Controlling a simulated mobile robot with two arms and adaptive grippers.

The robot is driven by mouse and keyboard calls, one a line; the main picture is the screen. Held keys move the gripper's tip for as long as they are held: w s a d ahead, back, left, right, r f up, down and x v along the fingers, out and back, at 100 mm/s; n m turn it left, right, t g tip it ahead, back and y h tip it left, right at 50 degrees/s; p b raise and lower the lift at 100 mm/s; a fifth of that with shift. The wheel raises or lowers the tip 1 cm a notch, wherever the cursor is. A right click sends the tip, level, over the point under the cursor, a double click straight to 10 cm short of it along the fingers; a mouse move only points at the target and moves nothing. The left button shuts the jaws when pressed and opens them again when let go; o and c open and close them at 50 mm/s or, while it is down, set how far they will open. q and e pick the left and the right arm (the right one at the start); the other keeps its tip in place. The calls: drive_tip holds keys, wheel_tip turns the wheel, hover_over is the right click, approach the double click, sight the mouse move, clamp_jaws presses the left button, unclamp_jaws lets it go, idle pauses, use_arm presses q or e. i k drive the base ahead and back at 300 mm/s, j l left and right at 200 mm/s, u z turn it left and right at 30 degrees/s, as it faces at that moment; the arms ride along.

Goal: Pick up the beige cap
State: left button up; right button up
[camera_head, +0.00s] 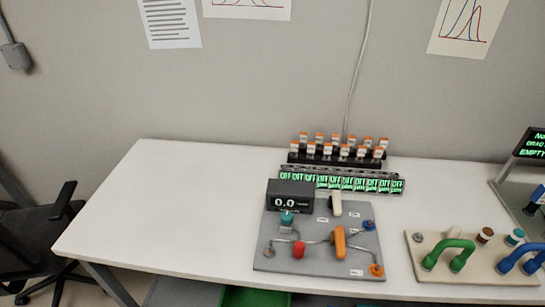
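No small part in the head view is clearly a beige cap. A cream, upright piece (335,204) stands at the back of the grey panel, right of the black display; I cannot tell whether it is a cap or a handle. On the beige board (483,272) at the right stand a brown-topped piece (485,235) and a teal-topped piece (515,237). Neither of my grippers shows in this view.
The grey panel (262,255) carries a black display (290,195) reading 0.0, a red knob (298,250) and an orange handle (340,243). Behind it are orange-capped vials in a black rack (330,158). Green (455,250) and blue handles rise at right. The white table (160,215) is clear at left.

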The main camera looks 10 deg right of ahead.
sight(455, 230)
drive_tip(key=z, duration=1.75)
drive_tip(key=u, duration=0.7)
drive_tip(key=l+u, duration=0.95)
drive_tip(key=k+l+u, duration=0.2)
drive_tip(key=l+u, duration=0.25)
drive_tip(key=k+l+u, duration=0.2)
drive_tip(key=l+u, duration=0.25)
